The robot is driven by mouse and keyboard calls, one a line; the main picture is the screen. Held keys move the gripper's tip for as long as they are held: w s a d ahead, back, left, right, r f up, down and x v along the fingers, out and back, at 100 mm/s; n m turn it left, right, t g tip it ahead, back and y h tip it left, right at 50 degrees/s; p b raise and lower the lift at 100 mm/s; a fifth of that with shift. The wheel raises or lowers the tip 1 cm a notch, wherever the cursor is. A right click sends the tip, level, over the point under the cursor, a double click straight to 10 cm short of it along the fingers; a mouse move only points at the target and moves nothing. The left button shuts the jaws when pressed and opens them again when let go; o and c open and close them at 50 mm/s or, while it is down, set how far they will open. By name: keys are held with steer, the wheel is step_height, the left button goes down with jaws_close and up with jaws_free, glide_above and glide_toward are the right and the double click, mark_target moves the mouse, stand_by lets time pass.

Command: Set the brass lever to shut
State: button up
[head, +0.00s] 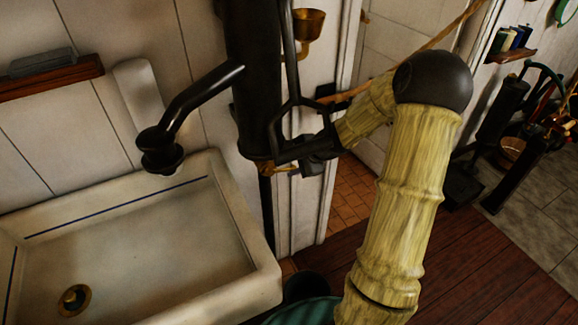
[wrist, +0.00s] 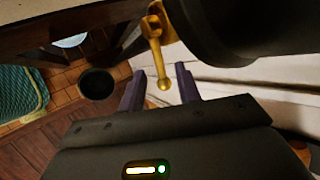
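The brass lever (wrist: 157,45) shows in the wrist view as a narrow yellow arm with a rounded knob at its free end. It is joined beside a thick dark pipe (wrist: 245,25). My gripper (wrist: 160,78) is open, with one dark finger on each side of the knob and a visible gap to both. In the head view, brass (head: 265,166) shows at the foot of the upright black pipe (head: 252,90). My gripper (head: 312,160) is just right of it and hides part of the lever there.
A pale sink (head: 150,240) with a brass drain (head: 74,299) stands at the left, under a black spout (head: 195,105). A brass cup (head: 305,22) is above my gripper. The wrist view shows a dark round bucket (wrist: 97,83) and a teal thing (wrist: 20,90) on the floor.

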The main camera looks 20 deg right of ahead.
steer(key=v, duration=0.9)
steer(key=shift+s, duration=0.15)
steer(key=shift+r, duration=0.1)
